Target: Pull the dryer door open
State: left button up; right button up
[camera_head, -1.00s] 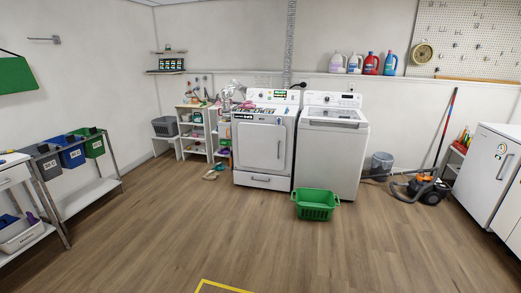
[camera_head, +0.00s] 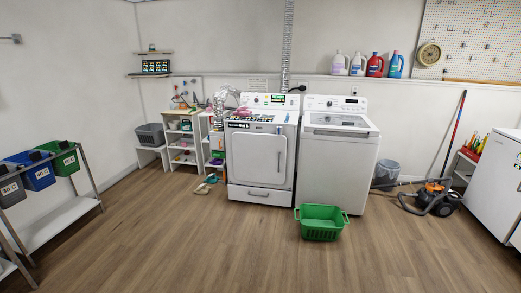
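The white dryer (camera_head: 258,170) stands against the back wall, a little left of a top-loading washer. Its front door (camera_head: 257,158) is a large square panel and looks shut. A vertical handle (camera_head: 279,161) shows on the right side of the door. A drawer with a bar handle lies below the door. Neither of my grippers shows in the head view. The dryer is some way off across open floor.
The white washer (camera_head: 336,165) stands right of the dryer. A green basket (camera_head: 320,224) sits on the floor before it. Sandals (camera_head: 205,184) lie left of the dryer. A vacuum (camera_head: 433,198) is at right, a bin rack (camera_head: 66,221) at left. The wooden floor between is clear.

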aim_at(258, 157)
jog(key=i+j+u, duration=0.3)
jog(key=i, duration=0.85)
jog(key=i+u, duration=0.3)
jog(key=i, duration=0.85)
jog(key=i+j+z, duration=0.1)
jog(key=i+z, duration=0.15)
jog(key=i, duration=0.4)
jog(key=i+j+z, duration=0.25)
jog(key=i, duration=0.4)
jog(key=i+j+z, duration=0.25)
jog(key=i, duration=0.35)
jog(key=i+j+z, duration=0.25)
jog(key=i+j, duration=0.25)
jog(key=i, duration=0.1)
